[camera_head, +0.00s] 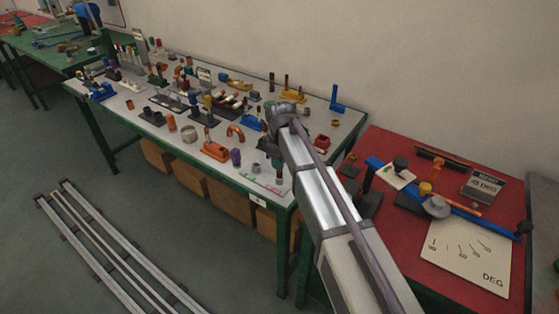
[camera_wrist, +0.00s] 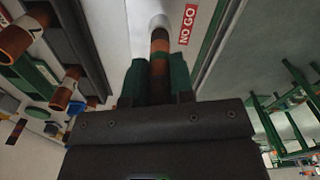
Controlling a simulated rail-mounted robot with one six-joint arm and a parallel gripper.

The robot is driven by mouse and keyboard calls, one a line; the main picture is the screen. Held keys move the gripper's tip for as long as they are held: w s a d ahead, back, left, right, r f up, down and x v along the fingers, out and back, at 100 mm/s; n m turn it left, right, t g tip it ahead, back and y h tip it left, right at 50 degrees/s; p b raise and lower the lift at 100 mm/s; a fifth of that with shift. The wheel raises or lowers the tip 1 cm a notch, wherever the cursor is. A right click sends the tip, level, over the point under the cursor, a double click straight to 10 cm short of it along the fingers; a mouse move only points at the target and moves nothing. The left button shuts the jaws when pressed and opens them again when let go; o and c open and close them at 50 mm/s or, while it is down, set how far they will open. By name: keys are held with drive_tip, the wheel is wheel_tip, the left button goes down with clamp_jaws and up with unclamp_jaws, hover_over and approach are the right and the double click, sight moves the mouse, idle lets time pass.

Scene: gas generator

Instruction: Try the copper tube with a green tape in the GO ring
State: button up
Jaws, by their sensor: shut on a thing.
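In the wrist view my gripper (camera_wrist: 157,78) is shut on the copper tube with a green tape (camera_wrist: 160,46). I cannot tell whether the end touches anything. In the head view the white gauge plate (camera_head: 252,181), with green and red markings, lies at the front right corner of the grey table. My arm hides part of that area. The GO ring cannot be made out clearly.
Several copper tube ends (camera_wrist: 66,88) are close on the left in the wrist view. In the head view, the grey table (camera_head: 125,90) is crowded with fixtures, including an orange holder (camera_head: 215,151). A red table (camera_head: 400,240) stands to the right.

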drive_tip(key=shift+c, duration=0.3)
drive_tip(key=shift+r+p, duration=0.6)
drive_tip(key=shift+p, duration=0.1)
drive_tip(key=shift+f, duration=0.1)
idle(0.7)
drive_tip(key=shift+f+b, duration=0.6)
drive_tip(key=shift+b, duration=0.1)
drive_tip(key=shift+r, duration=0.1)
drive_tip(key=shift+r+p, duration=0.55)
drive_tip(key=shift+p, duration=0.1)
